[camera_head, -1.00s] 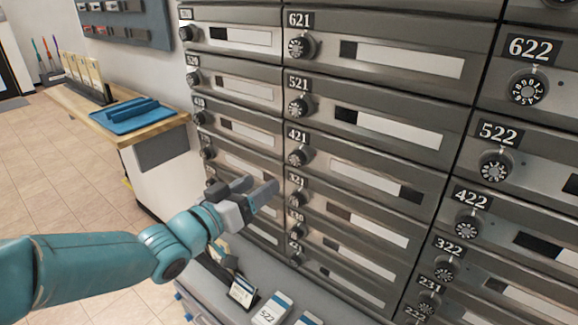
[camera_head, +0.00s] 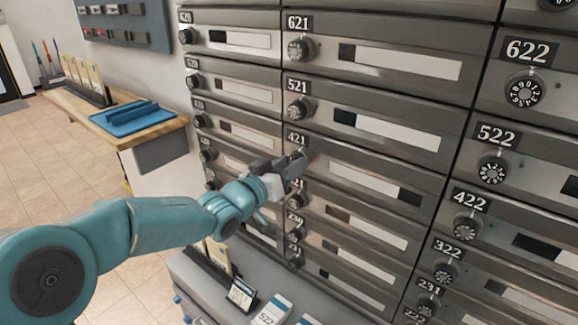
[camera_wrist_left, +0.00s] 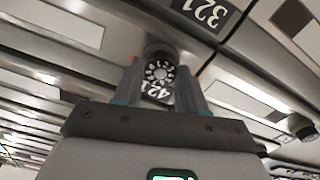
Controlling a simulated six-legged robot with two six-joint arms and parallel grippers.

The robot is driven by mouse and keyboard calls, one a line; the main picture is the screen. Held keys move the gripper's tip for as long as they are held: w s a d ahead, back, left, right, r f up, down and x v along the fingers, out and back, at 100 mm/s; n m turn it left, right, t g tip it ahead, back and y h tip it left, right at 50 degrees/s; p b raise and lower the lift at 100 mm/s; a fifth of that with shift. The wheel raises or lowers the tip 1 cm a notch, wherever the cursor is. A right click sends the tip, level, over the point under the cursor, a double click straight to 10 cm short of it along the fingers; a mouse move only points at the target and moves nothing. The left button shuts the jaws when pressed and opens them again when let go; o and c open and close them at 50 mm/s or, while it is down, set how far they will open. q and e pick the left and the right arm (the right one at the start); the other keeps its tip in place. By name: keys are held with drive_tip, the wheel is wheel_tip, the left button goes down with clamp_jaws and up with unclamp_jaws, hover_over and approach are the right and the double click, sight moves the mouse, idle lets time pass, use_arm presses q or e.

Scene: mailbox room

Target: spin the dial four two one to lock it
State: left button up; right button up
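The 421 dial (camera_wrist_left: 160,74) is a dark round knob with white numerals, seen in the left wrist view just above its 421 label (camera_wrist_left: 157,94). The label also shows in the head view (camera_head: 297,138); my gripper hides most of the dial there. My left gripper (camera_head: 296,161) is at the 421 dial. In the wrist view its two fingers stand apart, one on each side of the dial. I cannot tell whether they touch it. The 421 door (camera_head: 365,180) is flush with its neighbours. My right gripper is not in view.
Other dials sit close by: the 521 dial (camera_head: 298,109) above and the 321 dial (camera_head: 297,200) below. A grey ledge (camera_head: 205,300) with cards juts out under the boxes. A wooden counter (camera_head: 150,135) with a blue tray (camera_head: 130,122) stands at left.

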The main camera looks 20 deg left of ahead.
use_arm(q)
drive_tip(key=c, duration=0.5)
drive_tip(key=shift+o, duration=0.2)
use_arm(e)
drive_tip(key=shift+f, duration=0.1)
use_arm(q)
drive_tip(key=m+b, duration=1.6)
drive_tip(key=m, duration=1.8)
drive_tip(key=shift+m, duration=0.4)
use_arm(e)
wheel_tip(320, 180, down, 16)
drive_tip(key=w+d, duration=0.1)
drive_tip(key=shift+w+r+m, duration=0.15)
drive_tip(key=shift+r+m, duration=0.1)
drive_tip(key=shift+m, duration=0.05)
